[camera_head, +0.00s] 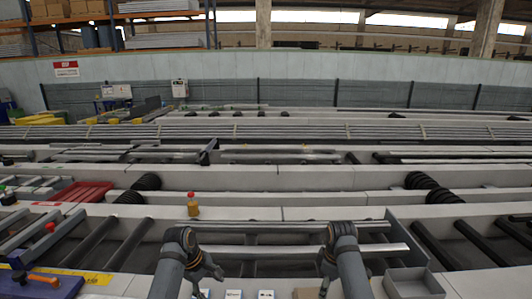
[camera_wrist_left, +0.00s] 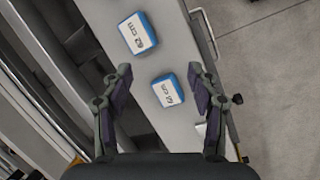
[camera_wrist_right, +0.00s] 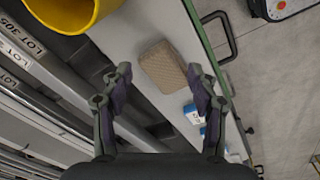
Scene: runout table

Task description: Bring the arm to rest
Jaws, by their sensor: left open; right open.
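My left gripper (camera_head: 207,268) hangs over the front of the runout table, open and empty. In the left wrist view its spread fingers (camera_wrist_left: 158,75) frame a blue-and-white block marked 61 cm (camera_wrist_left: 169,89), with a block marked 62 cm (camera_wrist_left: 138,33) farther off. My right gripper (camera_head: 326,268) is also open and empty. In the right wrist view a brown textured block (camera_wrist_right: 164,67) lies beyond and between its fingers (camera_wrist_right: 160,74). Neither gripper holds anything. Both arms reach forward from the bottom of the head view.
A grey open tray (camera_head: 413,283) sits right of my right arm. A red-capped yellow bottle (camera_head: 193,207) stands on the beam behind. A red tray (camera_head: 82,193) and a purple box (camera_head: 40,287) are at left. A yellow round container (camera_wrist_right: 68,12) shows in the right wrist view.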

